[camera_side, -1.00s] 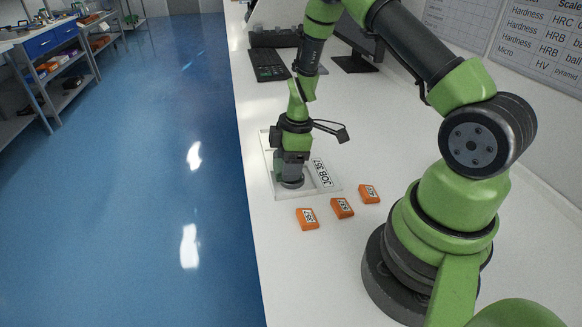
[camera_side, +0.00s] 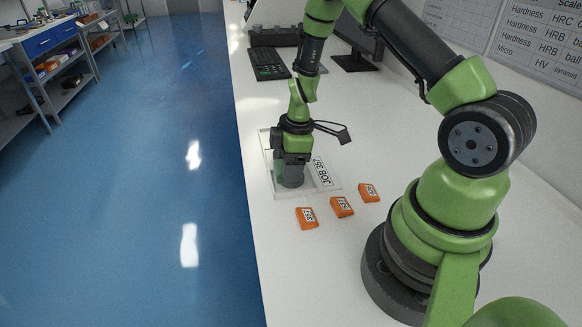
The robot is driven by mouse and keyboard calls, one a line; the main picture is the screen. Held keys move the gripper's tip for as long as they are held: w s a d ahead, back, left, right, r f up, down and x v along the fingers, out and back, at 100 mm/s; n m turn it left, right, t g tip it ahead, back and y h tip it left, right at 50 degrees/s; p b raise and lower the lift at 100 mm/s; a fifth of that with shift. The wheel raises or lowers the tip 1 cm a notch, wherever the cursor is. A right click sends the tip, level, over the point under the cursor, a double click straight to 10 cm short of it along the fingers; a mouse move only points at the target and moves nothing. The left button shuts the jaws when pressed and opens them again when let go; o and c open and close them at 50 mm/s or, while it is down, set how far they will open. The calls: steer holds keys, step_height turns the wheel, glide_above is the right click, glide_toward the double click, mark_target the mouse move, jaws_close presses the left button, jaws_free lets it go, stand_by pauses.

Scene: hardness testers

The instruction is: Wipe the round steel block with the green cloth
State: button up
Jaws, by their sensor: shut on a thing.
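My gripper (camera_side: 291,174) points straight down over the pale tray (camera_side: 311,192), at the tray's near left part. The round steel block is not clearly visible. It may be hidden under or behind the fingertips, and I cannot tell whether they touch it. A white label with printed black text (camera_side: 323,171) lies on the tray to the right of my gripper.
Three orange labelled blocks (camera_side: 342,207) lie in a slanting row on the white bench, in front of the tray. The bench's left edge drops to the blue floor.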

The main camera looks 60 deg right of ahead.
steer(key=shift+w+d, duration=0.6)
steer(key=shift+w, duration=0.05)
steer(key=shift+s+a, duration=1.35)
steer(key=shift+s, duration=0.15)
steer(key=shift+s+a+r, duration=0.1)
steer(key=shift+r, duration=4)
